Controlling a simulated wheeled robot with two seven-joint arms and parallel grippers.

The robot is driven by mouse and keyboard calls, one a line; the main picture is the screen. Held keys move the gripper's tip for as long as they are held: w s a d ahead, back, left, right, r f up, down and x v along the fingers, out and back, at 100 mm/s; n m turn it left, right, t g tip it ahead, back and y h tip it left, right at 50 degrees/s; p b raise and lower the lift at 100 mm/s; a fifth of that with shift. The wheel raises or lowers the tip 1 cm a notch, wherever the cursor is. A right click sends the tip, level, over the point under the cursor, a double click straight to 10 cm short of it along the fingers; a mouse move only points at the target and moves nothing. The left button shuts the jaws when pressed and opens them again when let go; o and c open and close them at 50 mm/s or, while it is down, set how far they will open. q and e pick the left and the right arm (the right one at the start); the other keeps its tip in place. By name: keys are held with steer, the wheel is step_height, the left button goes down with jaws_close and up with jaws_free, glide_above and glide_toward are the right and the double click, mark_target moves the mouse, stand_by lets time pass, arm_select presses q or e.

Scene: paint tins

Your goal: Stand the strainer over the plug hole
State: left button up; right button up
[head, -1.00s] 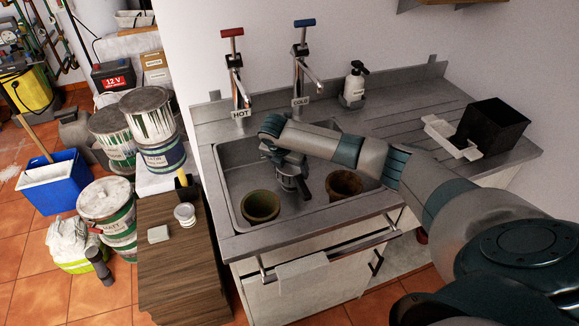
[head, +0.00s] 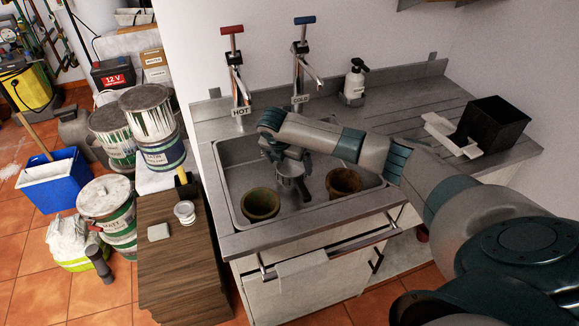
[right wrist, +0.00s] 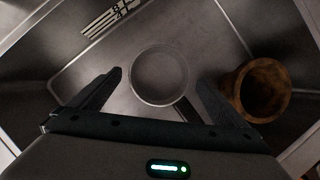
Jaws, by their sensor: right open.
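The strainer (head: 290,169) is a round, pale-rimmed metal bowl with a dark handle. It is in the sink basin, between two brown pots. In the right wrist view the strainer (right wrist: 158,76) lies just beyond and between the fingertips, its dark handle pointing toward the right finger. My right gripper (head: 287,157) is above it in the head view; its fingers (right wrist: 160,82) are spread and hold nothing. The plug hole does not show; I cannot tell whether it is under the strainer. My left gripper is out of view.
One pot (head: 260,204) stands at the sink's front left and another (head: 343,182) to the right, close to my right finger in the wrist view. Hot (head: 238,80) and cold (head: 300,65) taps rise behind the basin. A black box (head: 493,124) stands on the drainer.

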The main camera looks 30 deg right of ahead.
steer(key=b+v, duration=0.1)
steer(key=v, duration=1)
steer(key=shift+b, duration=0.4)
steer(key=shift+s+r, duration=0.1)
